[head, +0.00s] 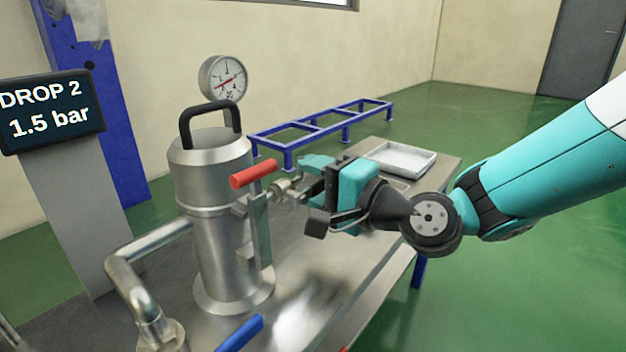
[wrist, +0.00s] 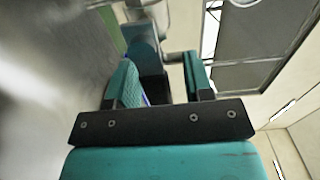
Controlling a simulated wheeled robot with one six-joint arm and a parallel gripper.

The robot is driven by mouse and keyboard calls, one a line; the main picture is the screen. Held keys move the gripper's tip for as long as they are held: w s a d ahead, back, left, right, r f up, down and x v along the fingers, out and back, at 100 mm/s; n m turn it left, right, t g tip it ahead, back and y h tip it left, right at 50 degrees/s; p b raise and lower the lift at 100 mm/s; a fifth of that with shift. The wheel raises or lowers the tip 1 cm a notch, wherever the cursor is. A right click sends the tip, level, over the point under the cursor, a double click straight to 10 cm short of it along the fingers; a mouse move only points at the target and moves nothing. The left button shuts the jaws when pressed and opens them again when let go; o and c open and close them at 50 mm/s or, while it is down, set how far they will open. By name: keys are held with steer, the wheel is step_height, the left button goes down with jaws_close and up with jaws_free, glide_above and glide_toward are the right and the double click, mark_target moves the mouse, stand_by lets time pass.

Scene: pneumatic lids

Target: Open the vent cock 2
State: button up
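A steel vessel (head: 212,185) with a black top handle stands on the metal bench. A red lever handle (head: 253,174) sits at its upper right, beside a metal fitting (head: 286,188); I take this to be the vent cock, but no label shows. The red handle points sideways and slightly up to the right. My gripper (head: 308,178) is just right of the fitting, pointing left toward it. In the wrist view its two teal fingers (wrist: 160,82) stand apart. Contact with the handle does not show. What lies beyond the fingers in the wrist view is unclear.
A blue lever (head: 240,333) is at the front, near a bent pipe (head: 145,258). A dial gauge (head: 223,79) rises behind the vessel. A display (head: 52,110) reads "DROP 2, 1.5 bar". A pale tray (head: 400,157) lies at the bench's far end.

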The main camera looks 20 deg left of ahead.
stand_by(0.4)
steer(key=b+v, duration=0.3)
steer(key=v, duration=1.4)
steer(key=shift+d+b, duration=0.15)
steer(key=shift+b, duration=0.15)
